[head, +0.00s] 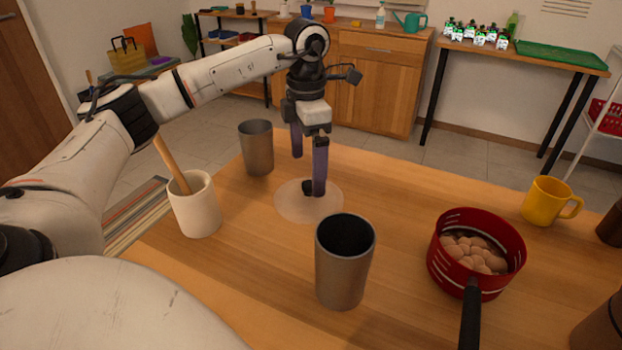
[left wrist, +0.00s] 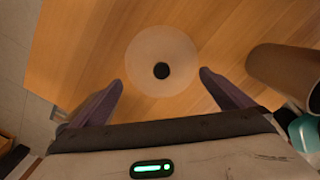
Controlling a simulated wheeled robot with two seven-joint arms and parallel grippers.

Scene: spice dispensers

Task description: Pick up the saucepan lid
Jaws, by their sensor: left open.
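The saucepan lid (head: 290,203) is a clear, pale disc with a small black knob, lying flat on the wooden table. In the left wrist view the lid (left wrist: 180,50) shows whole, with its round black knob (left wrist: 161,71) near the middle. My left gripper (head: 308,186) is open and points down over the lid. In the head view one finger partly hides the knob. In the left wrist view the knob lies between and beyond the two fingertips, and the fingers look empty. My right gripper is not in view.
On the table (head: 400,190) stand a grey cup (head: 257,150) behind the lid, another grey cup (head: 340,280) in front, a white pot (head: 195,210) with a wooden handle, a red saucepan (head: 450,262) holding round brown things, and a yellow mug (head: 543,203).

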